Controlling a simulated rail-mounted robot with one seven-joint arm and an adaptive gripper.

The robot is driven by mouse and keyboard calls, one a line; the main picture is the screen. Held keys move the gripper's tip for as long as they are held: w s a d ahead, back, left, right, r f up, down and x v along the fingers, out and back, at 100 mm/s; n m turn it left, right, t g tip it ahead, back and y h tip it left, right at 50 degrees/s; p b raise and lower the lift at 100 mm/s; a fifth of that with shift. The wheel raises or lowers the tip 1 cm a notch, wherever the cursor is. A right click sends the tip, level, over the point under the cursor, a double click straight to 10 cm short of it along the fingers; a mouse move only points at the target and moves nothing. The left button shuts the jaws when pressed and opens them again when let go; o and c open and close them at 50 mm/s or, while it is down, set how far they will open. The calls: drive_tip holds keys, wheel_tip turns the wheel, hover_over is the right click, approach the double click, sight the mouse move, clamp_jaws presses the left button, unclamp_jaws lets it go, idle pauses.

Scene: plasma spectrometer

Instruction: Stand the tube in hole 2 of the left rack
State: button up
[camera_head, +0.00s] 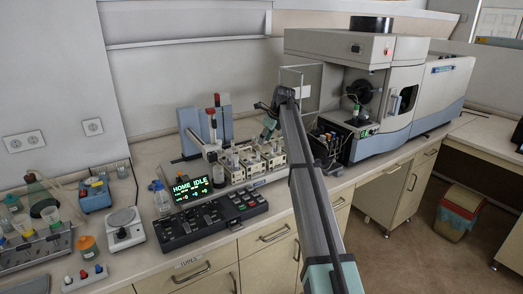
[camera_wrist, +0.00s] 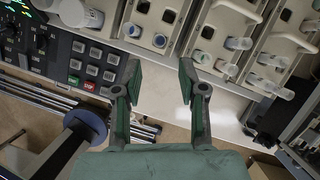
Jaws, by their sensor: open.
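My gripper (camera_wrist: 160,82) is open, with nothing between its green fingers in the wrist view. It is over the front edge of the instrument bench. In the head view my gripper (camera_head: 270,126) is small, above the beige rack modules (camera_head: 252,163). One tube (camera_wrist: 238,43) stands to the right of the fingers, and another (camera_wrist: 228,68) is nearer the edge. I cannot tell which is the task's tube, which rack is the left one or which hole is 2.
A black control console (camera_head: 212,217) with a green display (camera_head: 192,188) is in front of the racks. A balance (camera_head: 124,229) and glassware are at the left. The large spectrometer (camera_head: 385,85) is at the right. The front counter strip is narrow.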

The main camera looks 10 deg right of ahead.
drive_tip(key=shift+v, duration=1.3)
drive_tip(key=shift+a, duration=0.1)
idle(1.1)
